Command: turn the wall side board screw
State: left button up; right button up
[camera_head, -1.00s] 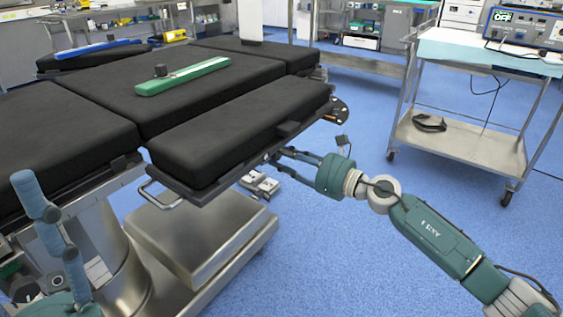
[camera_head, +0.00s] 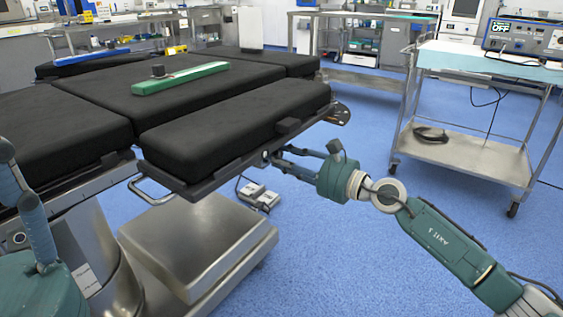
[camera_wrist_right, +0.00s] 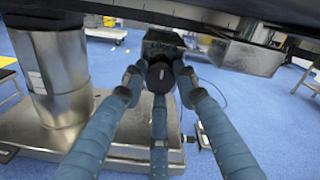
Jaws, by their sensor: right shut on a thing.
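The screw (camera_wrist_right: 160,76) is a black knob under the side of the operating table, seen in the right wrist view. The three blue-grey fingers of my right gripper (camera_wrist_right: 160,92) are closed around it. In the head view, my right gripper (camera_head: 276,161) reaches from the right to the edge of the padded black side board (camera_head: 235,120); the screw is mostly hidden there by the fingers. My left gripper (camera_head: 22,185) shows partly at the lower left, its fingers pointing up, apart from the table; its opening is unclear.
A green board (camera_head: 180,78) with a small black knob lies on the table pads. A metal rail handle (camera_head: 150,193) juts out at the near corner. The steel table base (camera_head: 200,255) and a foot pedal (camera_head: 258,195) are below. A steel cart (camera_head: 465,155) stands at right.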

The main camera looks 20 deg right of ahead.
jog(key=shift+r, duration=0.1)
dwell(0.3)
jog(key=o, duration=1.1)
jog(key=shift+o, duration=0.2)
jog(key=v, duration=1.2)
